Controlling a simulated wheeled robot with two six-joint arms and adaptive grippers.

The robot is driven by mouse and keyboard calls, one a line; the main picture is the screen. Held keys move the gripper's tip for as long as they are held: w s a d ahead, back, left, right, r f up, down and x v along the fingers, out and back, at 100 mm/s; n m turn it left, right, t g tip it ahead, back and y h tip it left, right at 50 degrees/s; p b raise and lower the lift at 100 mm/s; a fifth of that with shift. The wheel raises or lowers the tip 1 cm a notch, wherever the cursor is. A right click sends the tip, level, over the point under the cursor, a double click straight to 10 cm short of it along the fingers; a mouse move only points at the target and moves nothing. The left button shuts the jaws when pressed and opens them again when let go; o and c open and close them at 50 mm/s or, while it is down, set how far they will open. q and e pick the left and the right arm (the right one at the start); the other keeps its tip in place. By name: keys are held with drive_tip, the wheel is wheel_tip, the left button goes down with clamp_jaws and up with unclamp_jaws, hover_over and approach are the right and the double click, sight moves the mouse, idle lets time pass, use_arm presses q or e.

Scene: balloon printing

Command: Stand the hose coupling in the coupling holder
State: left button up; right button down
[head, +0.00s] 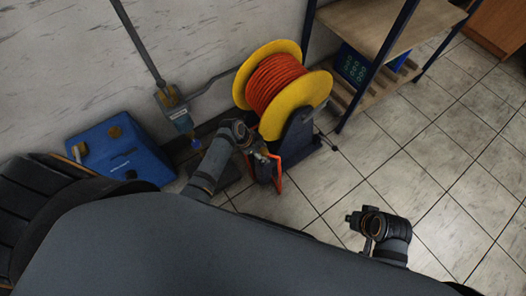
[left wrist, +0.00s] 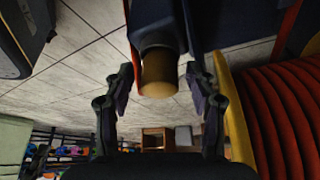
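The yellow reel (head: 308,88) with orange hose (head: 272,82) stands on the floor by the wall in the head view. My left gripper (head: 266,156) is at its front. In the left wrist view a brass cylinder, which looks like the hose coupling's end (left wrist: 159,76), sits between the fingers of my left gripper (left wrist: 160,84). A gap shows on each side of it, so the gripper is open. A dark body joins the brass end above. I cannot clearly pick out the coupling holder. My right gripper (head: 366,220) is over the floor at lower right, away from the reel; its fingers are unclear.
A blue case (head: 122,148) lies at left by the wall. A grey box with a pipe (head: 176,112) is on the wall. A wooden shelf rack (head: 385,25) stands behind the reel, with a dark blue box (head: 352,66). The tiled floor at right is clear.

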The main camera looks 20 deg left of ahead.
use_arm(q)
drive_tip(key=v, duration=1.2)
